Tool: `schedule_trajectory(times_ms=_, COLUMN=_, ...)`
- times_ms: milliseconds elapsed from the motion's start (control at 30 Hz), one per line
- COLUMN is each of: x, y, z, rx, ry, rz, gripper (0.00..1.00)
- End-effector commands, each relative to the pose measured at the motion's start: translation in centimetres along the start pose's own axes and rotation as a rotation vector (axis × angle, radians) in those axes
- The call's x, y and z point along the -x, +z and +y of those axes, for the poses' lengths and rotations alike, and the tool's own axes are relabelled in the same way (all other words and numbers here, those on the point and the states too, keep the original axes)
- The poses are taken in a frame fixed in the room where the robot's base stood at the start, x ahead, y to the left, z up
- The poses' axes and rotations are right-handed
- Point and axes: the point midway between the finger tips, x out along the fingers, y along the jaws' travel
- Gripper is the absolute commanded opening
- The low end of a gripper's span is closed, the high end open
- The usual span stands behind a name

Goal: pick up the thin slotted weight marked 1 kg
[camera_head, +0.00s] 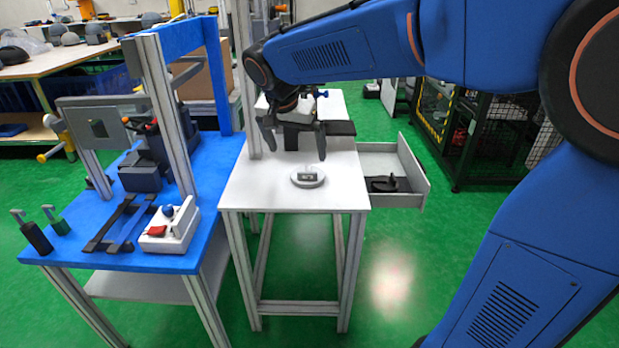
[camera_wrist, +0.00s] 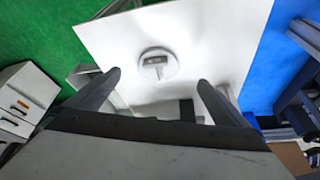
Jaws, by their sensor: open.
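A thin, round, light grey weight (camera_head: 308,177) lies flat on the white table, near the middle of its top. A small dark label stands on it, but its marking is too small to read. The weight also shows in the wrist view (camera_wrist: 157,66), beyond my fingertips and roughly centred between them. My gripper (camera_head: 297,152) is open and empty above the table, a little behind and above the weight. In the wrist view my two dark fingers (camera_wrist: 159,80) are spread wide and touch nothing.
The white table (camera_head: 250,190) is mostly clear around the weight. An open drawer (camera_head: 410,185) at its right holds a dark object (camera_head: 384,184). A blue table (camera_head: 100,225) at the left carries a metal frame and a white control box (camera_head: 170,229).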

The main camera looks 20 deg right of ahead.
Motion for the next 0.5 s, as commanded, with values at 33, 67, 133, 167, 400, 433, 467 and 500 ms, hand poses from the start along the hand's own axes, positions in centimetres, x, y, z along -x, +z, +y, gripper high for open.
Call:
schedule_trajectory(times_ms=33, x=-1.0, y=0.0, z=0.1, rx=0.000, ry=0.003, rz=-0.002, gripper=1.00)
schedule_trajectory(times_ms=67, x=-1.5, y=0.0, z=0.0, rx=0.000, ry=0.002, rz=-0.001, gripper=1.00)
schedule_trajectory(times_ms=133, x=-2.8, y=0.0, z=0.1, rx=0.000, ry=0.002, rz=-0.002, gripper=1.00)
schedule_trajectory(times_ms=167, x=-3.3, y=0.0, z=0.1, rx=0.000, ry=0.002, rz=-0.002, gripper=1.00)
schedule_trajectory(times_ms=400, x=-6.8, y=0.0, z=0.1, rx=0.001, ry=0.001, rz=-0.001, gripper=1.00)
schedule_trajectory(times_ms=433, x=-7.0, y=0.0, z=0.1, rx=0.001, ry=0.000, rz=-0.001, gripper=1.00)
schedule_trajectory(times_ms=467, x=-7.3, y=0.0, z=0.0, rx=0.001, ry=0.000, rz=-0.001, gripper=1.00)
schedule_trajectory(times_ms=500, x=-7.5, y=0.0, z=0.1, rx=0.001, ry=0.000, rz=-0.001, gripper=1.00)
